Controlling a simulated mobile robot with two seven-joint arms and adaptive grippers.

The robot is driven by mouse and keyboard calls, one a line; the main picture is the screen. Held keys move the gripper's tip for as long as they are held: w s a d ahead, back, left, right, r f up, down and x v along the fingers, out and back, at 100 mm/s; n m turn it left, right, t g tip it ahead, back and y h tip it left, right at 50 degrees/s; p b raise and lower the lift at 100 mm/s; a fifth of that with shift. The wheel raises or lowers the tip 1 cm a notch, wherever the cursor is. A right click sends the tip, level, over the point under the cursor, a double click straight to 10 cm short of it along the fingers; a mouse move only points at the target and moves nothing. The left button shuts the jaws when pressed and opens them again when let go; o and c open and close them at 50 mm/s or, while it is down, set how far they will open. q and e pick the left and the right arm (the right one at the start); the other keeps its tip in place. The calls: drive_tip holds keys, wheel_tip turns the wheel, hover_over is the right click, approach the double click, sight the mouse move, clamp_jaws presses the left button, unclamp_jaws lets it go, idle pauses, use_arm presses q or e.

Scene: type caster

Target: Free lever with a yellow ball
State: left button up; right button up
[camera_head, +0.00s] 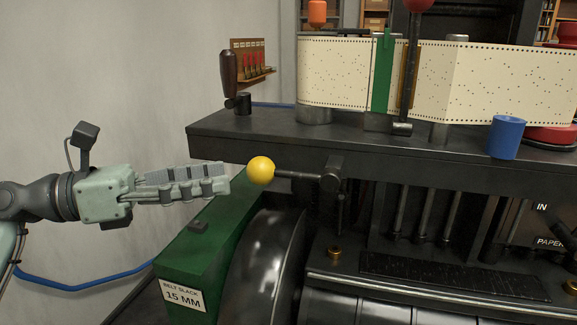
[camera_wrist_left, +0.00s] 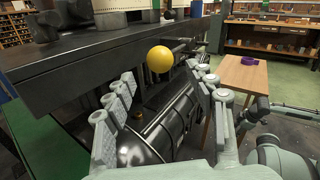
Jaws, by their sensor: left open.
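The yellow ball (camera_head: 261,170) sits on the left end of a dark horizontal lever rod (camera_head: 298,175), which joins a black pivot block (camera_head: 335,175) on the machine's front. My left gripper (camera_head: 228,180) reaches in from the left, its fingertips just left of the ball. In the left wrist view the ball (camera_wrist_left: 160,59) shows ahead, between and beyond the two open fingers (camera_wrist_left: 160,85). The jaws look empty, with a gap before the ball. My right gripper is in neither view.
A black machine shelf (camera_head: 230,133) overhangs the ball and carries a perforated paper band (camera_head: 335,72) and a blue cylinder (camera_head: 506,137). A green belt housing (camera_head: 205,235) and a dark drum (camera_head: 265,265) lie below. Wall space at left is free. A wooden table (camera_wrist_left: 245,75) stands right in the wrist view.

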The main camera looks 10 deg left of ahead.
sight(260, 170)
use_arm(q)
drive_tip(key=p+x, duration=0.2)
drive_tip(key=x, duration=0.4)
drive_tip(key=shift+w+d+r, duration=0.1)
drive_tip(key=shift+d+r, duration=0.05)
drive_tip(key=shift+w+d, duration=0.35)
drive_tip(key=shift+d, duration=0.2)
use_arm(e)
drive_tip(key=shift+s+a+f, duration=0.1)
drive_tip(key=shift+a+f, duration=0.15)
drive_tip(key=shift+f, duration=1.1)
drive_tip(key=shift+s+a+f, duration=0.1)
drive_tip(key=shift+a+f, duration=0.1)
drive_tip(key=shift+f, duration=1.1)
use_arm(q)
drive_tip(key=shift+a, duration=0.1)
clamp_jaws()
